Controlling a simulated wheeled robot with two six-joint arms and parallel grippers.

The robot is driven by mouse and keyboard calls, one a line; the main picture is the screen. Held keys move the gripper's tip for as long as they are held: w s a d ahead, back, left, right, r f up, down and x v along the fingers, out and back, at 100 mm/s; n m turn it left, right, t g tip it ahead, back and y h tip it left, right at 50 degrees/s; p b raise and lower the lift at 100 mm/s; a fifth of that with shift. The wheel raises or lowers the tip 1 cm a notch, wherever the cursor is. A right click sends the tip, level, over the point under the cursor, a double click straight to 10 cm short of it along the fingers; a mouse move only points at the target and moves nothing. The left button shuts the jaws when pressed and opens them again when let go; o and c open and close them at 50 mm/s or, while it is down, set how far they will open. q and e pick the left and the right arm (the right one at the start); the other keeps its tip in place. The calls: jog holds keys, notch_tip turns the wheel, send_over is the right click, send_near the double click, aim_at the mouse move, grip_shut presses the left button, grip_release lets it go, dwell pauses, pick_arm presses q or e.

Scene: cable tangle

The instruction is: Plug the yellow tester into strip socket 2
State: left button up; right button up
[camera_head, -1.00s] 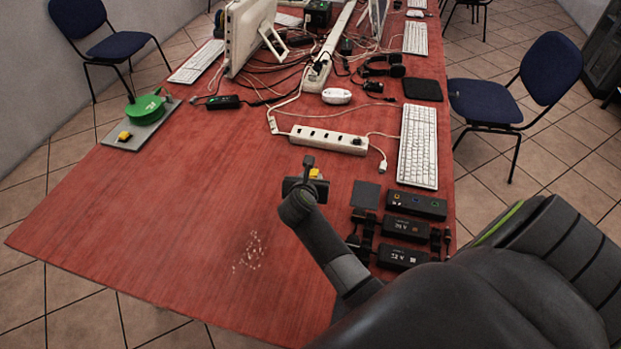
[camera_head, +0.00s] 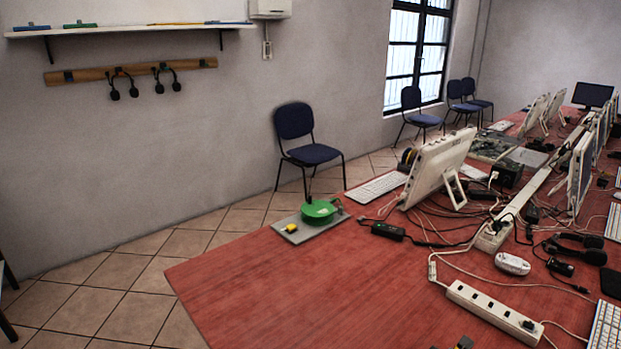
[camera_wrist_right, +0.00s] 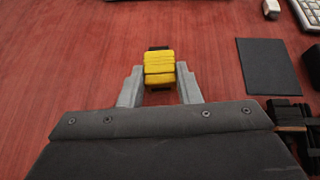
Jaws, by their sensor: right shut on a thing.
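The yellow tester (camera_wrist_right: 159,62) is a small yellow block with a dark end, held between the grey fingers of my right gripper (camera_wrist_right: 160,78) in the right wrist view. The red tabletop lies beneath it. In the head view, only a dark bit of this gripper (camera_head: 464,343) shows at the bottom edge, near the strip. The white power strip (camera_head: 484,305) lies on the table at the lower right with a row of sockets and a dark piece at its right end. I cannot tell which socket is number 2. My left gripper is not in view.
A grey board (camera_head: 311,232) with a green reel (camera_head: 320,211) and a small yellow block (camera_head: 291,228) sits at the table's left edge. Cables, a black adapter (camera_head: 388,231), a white mouse (camera_head: 513,264) and a monitor (camera_head: 437,170) crowd the right. The table's near left is clear.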

jog(key=shift+f+b, duration=1.1)
jog(key=shift+f, duration=0.5)
jog(key=shift+s+a+r, duration=0.2)
jog(key=shift+r, duration=0.1)
jog(key=shift+p, duration=0.3)
